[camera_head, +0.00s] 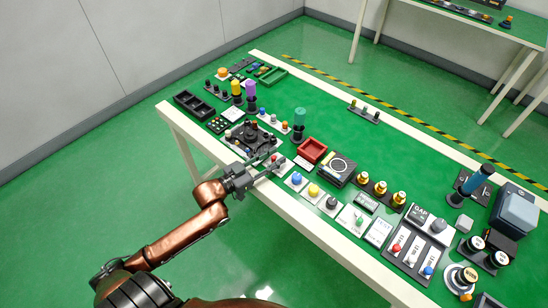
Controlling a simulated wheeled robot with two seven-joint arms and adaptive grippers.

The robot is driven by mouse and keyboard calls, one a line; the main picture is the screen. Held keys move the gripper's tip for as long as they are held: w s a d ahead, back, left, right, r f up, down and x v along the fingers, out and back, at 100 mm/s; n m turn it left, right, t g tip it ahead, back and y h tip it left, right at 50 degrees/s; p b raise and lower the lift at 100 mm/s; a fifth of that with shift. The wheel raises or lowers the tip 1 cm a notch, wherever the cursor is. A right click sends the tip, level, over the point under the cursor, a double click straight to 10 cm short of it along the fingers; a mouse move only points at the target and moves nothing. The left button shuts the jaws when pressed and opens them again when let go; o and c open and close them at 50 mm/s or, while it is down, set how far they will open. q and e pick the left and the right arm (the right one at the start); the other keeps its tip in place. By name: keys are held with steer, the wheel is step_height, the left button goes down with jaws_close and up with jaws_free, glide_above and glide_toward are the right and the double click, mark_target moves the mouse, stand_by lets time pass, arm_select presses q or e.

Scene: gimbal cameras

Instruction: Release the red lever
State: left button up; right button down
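My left gripper (272,168) reaches in from the left over the table's near edge. Its fingertips are at a small white-based control with a red part (274,158), at the left end of a row of controls. The gripper partly hides this control; I cannot tell whether the fingers touch or hold it, or how far apart they are. Another red-topped lever (397,247) stands on a grey panel (411,248) further right, beside a white one and a blue one, well away from the gripper. My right gripper is not in view.
The green table (420,166) holds many controls. Blue (297,179), yellow (314,191) and black (332,202) controls stand right of the gripper. A red tray (312,150) lies behind, and a dark round-knobbed station (253,136) behind left. The table's far middle is mostly clear.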

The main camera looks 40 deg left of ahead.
arm_select(q)
jaws_close()
steer(key=shift+h, duration=0.3)
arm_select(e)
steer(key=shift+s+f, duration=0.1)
arm_select(q)
steer(key=shift+a+m+h, duration=0.1)
steer(key=shift+m+h, duration=0.2)
steer(key=shift+m, duration=0.1)
steer(key=shift+w+a+m+g+h+b, duration=0.1)
steer(key=shift+m+g+h+b, duration=0.2)
steer(key=shift+g+h, duration=0.15)
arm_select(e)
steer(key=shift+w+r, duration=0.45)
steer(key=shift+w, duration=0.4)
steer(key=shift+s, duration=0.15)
